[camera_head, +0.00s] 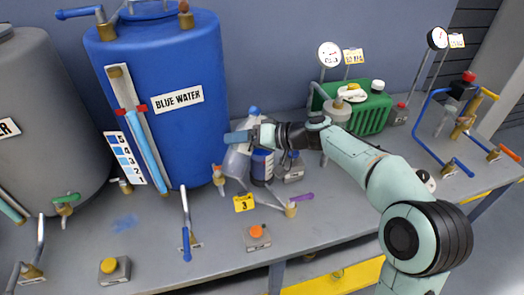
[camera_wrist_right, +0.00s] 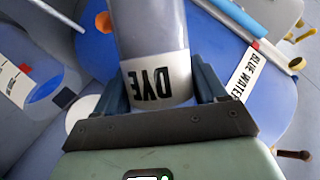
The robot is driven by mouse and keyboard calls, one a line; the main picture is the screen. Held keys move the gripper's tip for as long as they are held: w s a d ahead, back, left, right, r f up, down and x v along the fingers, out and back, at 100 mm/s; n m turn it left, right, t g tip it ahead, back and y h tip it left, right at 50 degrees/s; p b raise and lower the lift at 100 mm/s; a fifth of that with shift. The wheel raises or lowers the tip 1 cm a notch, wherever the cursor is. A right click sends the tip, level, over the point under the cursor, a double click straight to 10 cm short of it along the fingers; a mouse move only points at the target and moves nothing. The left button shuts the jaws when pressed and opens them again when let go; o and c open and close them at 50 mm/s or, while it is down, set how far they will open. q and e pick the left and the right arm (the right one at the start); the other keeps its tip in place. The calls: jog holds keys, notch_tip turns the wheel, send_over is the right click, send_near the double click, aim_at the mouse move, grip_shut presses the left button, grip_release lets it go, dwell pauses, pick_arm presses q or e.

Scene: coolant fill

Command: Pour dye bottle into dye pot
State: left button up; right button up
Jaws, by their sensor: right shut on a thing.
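My right gripper (camera_head: 243,137) reaches in from the right, in front of the blue tank. It is shut on the dye bottle (camera_head: 237,163), a pale grey bottle that looks tilted in the head view. In the right wrist view the dye bottle (camera_wrist_right: 155,60) sits between the two fingers (camera_wrist_right: 163,88), with a white DYE label near them. The bottle's mouth is not clear. My left gripper is not in view.
The big blue tank (camera_head: 165,65) labelled BLUE WATER and a grey tank (camera_head: 45,120) stand on the left. Levers and valves line the bench (camera_head: 150,235). A green canister (camera_head: 370,118) stands at the back right, near a gauge (camera_head: 330,54).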

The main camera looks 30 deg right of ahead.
aim_at(246, 128)
notch_tip(246, 128, up, 4)
jog(key=shift+w+f+n+t+h+b, duration=0.15)
jog(key=shift+n+t+h+b, duration=0.15)
jog(key=shift+n+h+b, duration=0.6)
jog(key=f+n+b, duration=0.1)
jog(key=b, duration=0.2)
jog(key=shift+n+h, duration=0.3)
jog(key=n+b, duration=0.1)
jog(key=r+n+t+h+b, duration=0.1)
jog(key=shift+s+a+b, duration=0.2)
jog(key=shift+a+b, duration=0.1)
jog(key=shift+b, duration=0.1)
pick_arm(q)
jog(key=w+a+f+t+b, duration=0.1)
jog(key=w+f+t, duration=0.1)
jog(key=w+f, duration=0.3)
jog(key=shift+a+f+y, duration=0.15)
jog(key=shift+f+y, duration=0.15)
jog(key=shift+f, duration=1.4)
pick_arm(e)
jog(key=shift+n+t+h, duration=0.3)
jog(key=shift+h, duration=0.1)
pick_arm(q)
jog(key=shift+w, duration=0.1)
